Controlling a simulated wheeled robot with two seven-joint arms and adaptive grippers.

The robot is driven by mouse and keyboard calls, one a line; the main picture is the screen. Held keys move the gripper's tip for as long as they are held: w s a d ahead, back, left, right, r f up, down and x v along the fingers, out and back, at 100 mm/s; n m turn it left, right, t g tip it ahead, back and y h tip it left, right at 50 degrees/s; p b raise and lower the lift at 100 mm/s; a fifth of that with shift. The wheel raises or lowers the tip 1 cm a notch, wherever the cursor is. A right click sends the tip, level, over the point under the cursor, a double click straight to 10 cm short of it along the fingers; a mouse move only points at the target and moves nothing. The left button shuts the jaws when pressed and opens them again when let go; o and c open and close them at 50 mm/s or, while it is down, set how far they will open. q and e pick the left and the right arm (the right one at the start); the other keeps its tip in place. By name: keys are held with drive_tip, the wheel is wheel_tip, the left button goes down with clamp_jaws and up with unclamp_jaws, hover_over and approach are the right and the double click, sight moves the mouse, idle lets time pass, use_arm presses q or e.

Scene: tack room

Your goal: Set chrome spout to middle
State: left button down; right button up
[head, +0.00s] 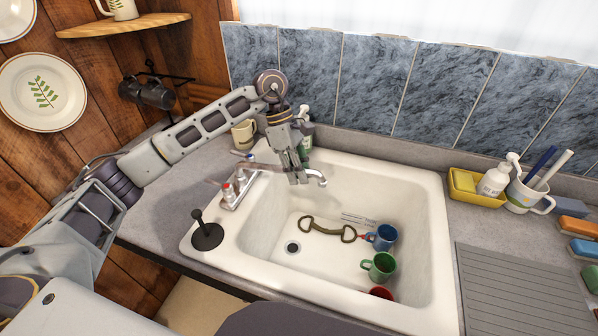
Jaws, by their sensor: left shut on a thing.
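The chrome spout (316,175) reaches from the faucet base (232,190) at the sink's left rim out over the basin, its tip toward the right. My left gripper (297,179) comes down from above and is shut on the spout a little short of its tip. The fingers hide part of the spout. The white sink (413,190) is a single basin with a drain (292,247). My right gripper is not in view.
In the basin lie a bit-like metal piece (328,230), a fork, a blue mug (383,237), a green mug (379,266) and a red one. A black plunger-like tool (207,233) stands on the left rim. A yellow tray (475,190) and a white mug stand right.

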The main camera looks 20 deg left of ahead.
use_arm(q)
drive_tip(key=c, duration=1.4)
unclamp_jaws()
drive_tip(key=shift+r, duration=0.1)
drive_tip(key=shift+c, duration=0.2)
drive_tip(key=shift+o, duration=0.5)
drive_tip(key=shift+v, duration=0.8)
drive_tip(key=v, duration=1)
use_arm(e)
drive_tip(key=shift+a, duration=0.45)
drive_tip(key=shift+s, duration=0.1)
